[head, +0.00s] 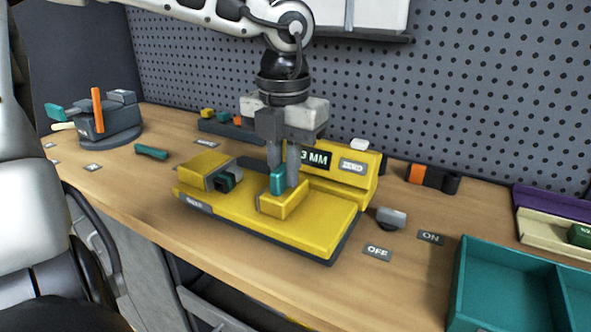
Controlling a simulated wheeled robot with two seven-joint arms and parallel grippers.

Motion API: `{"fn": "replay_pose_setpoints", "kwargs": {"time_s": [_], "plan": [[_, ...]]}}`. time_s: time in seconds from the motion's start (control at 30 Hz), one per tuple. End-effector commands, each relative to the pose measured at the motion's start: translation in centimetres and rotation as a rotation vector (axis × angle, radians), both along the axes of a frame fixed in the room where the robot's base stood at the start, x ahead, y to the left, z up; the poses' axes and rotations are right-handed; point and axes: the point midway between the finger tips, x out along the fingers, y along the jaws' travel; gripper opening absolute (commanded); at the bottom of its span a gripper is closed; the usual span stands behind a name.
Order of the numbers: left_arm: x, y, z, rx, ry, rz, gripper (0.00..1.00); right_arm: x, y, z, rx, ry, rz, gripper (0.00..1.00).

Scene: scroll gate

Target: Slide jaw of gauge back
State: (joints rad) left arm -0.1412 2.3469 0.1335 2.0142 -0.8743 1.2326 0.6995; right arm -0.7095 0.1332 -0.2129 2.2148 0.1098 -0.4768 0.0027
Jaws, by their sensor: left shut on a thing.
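The yellow gauge (325,228) lies on the bench with a fixed yellow block (203,169) at its left end. The sliding jaw (284,202) is a yellow block with a teal upright part, apart from the fixed block. My left gripper (282,176) points down from above, its grey fingers shut on the jaw's upright part. The display (316,157) behind shows "3 MM", partly hidden by a finger. A "ZERO" label (352,165) is beside it. My right gripper is not in view.
A grey switch (391,217) stands right of the gauge between "OFF" (377,253) and "ON" (430,237) labels. A teal tray (503,262) is at front right. A dark vise-like fixture (107,118) stands at back left. A pegboard (480,90) rises behind the bench.

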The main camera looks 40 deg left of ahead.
Motion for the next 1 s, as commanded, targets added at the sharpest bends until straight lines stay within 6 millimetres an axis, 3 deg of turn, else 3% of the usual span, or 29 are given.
{"fn": "replay_pose_setpoints", "kwargs": {"time_s": [0.27,0.3,0.37,0.77,1.0], "plan": [[0.0,-0.4,0.1,-0.012,-0.010,0.003,0.00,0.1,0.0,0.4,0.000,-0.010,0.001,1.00],[0.0,-0.4,0.1,-0.013,-0.010,0.002,0.20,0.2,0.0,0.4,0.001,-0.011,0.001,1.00],[0.1,-0.4,0.0,-0.013,-0.009,0.001,0.36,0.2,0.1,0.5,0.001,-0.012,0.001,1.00],[0.1,-0.3,0.8,-0.007,-0.007,0.001,0.36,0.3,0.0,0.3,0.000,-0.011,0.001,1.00],[0.1,-0.3,5.6,-0.008,-0.013,0.002,0.36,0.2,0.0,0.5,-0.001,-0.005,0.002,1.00]]}}
